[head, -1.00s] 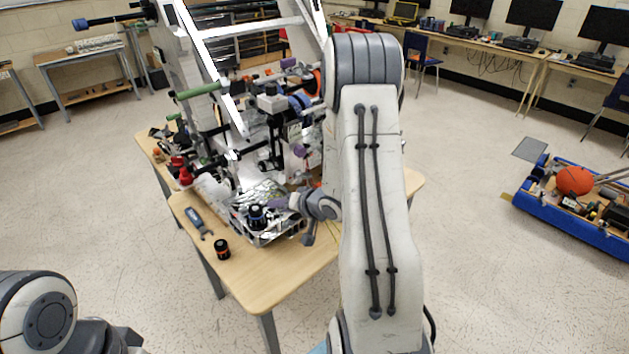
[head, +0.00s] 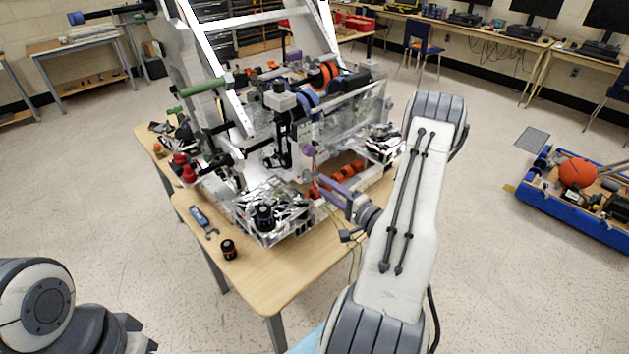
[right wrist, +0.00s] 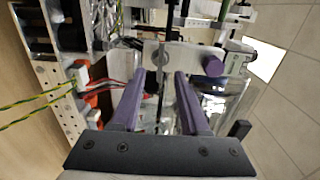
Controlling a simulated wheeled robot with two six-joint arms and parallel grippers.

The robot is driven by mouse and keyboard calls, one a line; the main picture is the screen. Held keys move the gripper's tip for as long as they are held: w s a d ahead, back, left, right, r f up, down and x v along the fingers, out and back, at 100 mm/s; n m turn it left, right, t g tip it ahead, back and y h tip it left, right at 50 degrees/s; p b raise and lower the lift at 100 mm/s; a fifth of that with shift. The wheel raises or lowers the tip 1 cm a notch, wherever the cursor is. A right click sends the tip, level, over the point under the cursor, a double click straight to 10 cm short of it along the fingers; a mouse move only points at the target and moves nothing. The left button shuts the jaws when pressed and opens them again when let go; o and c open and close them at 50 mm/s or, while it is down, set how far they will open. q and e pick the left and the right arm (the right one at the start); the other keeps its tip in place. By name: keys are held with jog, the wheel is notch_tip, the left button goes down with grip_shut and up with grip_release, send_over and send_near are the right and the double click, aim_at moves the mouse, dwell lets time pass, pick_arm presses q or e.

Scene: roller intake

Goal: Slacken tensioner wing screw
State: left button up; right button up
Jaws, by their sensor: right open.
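A purple round knob (right wrist: 213,65) shows in the right wrist view on a pale bracket of the machine. It seems to be the purple part (head: 308,150) in the head view. I cannot make out wings on it, so I cannot tell if it is the tensioner wing screw. My right gripper (right wrist: 167,80) has purple fingers, open and empty, pointing at the bracket; the knob lies to the right of the fingertips. In the head view the right gripper (head: 320,187) is at the machine's near side. My left gripper (head: 138,338) is at the bottom left, mostly cut off.
The machine (head: 285,105) stands on a wooden table (head: 275,285). A parts-filled tray (head: 268,238), a blue-handled tool (head: 202,218) and a black-orange cylinder (head: 228,249) are at the front. Yellow-green wires (right wrist: 42,98) hang left of the gripper in the wrist view.

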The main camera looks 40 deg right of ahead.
aim_at(314, 178)
jog(key=w, duration=0.5)
jog(key=shift+w+a+b, duration=0.2)
jog(key=shift+a+b, duration=0.1)
jog(key=shift+s, duration=0.15)
grip_shut()
